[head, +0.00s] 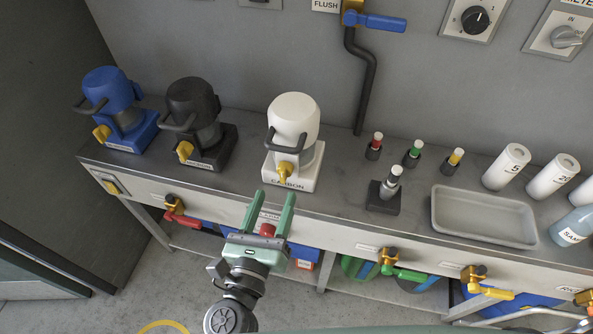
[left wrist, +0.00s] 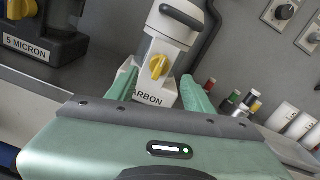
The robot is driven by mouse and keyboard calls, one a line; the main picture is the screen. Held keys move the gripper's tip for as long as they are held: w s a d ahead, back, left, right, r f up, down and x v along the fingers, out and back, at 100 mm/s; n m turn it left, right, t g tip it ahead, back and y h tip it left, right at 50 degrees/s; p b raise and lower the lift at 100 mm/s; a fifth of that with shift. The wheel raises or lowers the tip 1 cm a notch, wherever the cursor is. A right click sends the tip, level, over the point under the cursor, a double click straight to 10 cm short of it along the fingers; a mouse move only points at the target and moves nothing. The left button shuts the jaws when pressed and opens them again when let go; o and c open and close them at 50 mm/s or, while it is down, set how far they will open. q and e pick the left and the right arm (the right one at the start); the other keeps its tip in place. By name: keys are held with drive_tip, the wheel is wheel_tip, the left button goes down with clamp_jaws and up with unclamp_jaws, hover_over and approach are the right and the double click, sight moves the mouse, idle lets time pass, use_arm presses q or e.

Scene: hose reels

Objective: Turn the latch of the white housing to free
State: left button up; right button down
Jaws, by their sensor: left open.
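The white housing (head: 293,118) stands on the bench with a dark grey handle across its front and a white base labelled CARBON. Its yellow latch (head: 285,171) is low on the front, above the label; it also shows in the left wrist view (left wrist: 158,67), where its grip looks roughly upright, tilted slightly. No free or locked marking is legible. My left gripper (head: 275,196) is open and empty, its green fingers pointing at the base from the front, apart from the latch. In the left wrist view the fingers lie either side of the label, below the latch. My right gripper is not in view.
A black housing (head: 192,110) and a blue housing (head: 108,90) with similar yellow latches stand to the left. A small dark stand (head: 384,198) and a grey tray (head: 480,218) are to the right. Valves with coloured handles line the bench front. Bench between white housing and stand is clear.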

sight(282, 178)
use_arm(q)
drive_tip(key=p+x, duration=0.2)
drive_tip(key=x, duration=0.3)
drive_tip(key=shift+w+r, duration=0.15)
drive_tip(key=shift+w, duration=0.1)
drive_tip(key=shift+w+d, duration=0.25)
drive_tip(key=shift+w, duration=0.3)
clamp_jaws()
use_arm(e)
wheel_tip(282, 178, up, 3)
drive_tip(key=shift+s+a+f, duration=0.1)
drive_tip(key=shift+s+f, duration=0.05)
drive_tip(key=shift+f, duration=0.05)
